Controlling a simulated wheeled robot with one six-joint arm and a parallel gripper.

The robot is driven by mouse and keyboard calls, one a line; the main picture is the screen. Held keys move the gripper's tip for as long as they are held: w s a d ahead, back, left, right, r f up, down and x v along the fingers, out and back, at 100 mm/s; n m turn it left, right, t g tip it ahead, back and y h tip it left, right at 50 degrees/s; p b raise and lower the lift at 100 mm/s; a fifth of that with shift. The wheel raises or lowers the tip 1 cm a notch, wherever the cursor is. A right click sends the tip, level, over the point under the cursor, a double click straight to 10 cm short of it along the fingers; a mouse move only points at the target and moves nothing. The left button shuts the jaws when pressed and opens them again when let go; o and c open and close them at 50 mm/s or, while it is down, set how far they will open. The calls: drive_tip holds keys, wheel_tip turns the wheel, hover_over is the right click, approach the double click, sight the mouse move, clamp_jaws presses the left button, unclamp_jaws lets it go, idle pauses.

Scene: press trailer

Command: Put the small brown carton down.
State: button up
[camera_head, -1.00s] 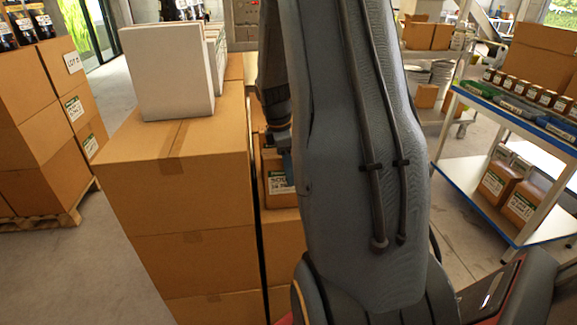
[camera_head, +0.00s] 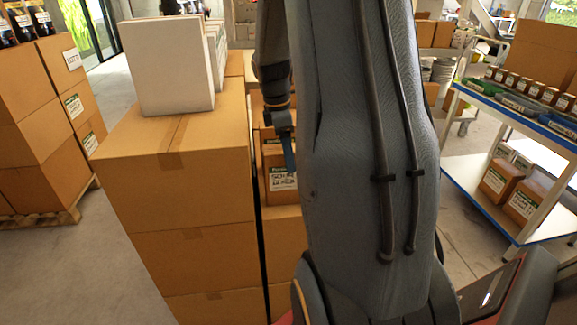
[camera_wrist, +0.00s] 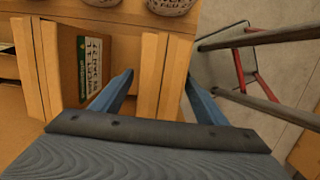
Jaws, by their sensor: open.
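A small brown carton (camera_head: 273,160) with a white and green label stands on brown boxes behind the tall front stack, partly hidden by my arm. A labelled brown face also shows in the wrist view (camera_wrist: 94,66), left of my fingers. My gripper (camera_wrist: 160,92) is open. Its two blue fingers are apart, with brown upright panels (camera_wrist: 150,72) between them; I cannot tell whether these belong to the labelled carton. In the head view, one blue finger (camera_head: 289,152) hangs in front of the carton's upper part. The other finger is hidden there.
A tall stack of large cartons (camera_head: 190,190) with a white box (camera_head: 168,68) on top stands left of my arm. A blue-edged shelf trolley (camera_head: 485,190) stands at right. Red and grey bars (camera_wrist: 252,62) stand right of my fingers. Another carton stack (camera_head: 40,130) is far left.

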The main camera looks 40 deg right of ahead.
drive_tip(key=r, duration=0.2)
drive_tip(key=r+b, duration=0.1)
drive_tip(key=r, duration=0.2)
drive_tip(key=a+r, duration=0.1)
drive_tip(key=r, duration=0.1)
drive_tip(key=shift+w+r+b, duration=0.35)
drive_tip(key=shift+r+b, duration=0.05)
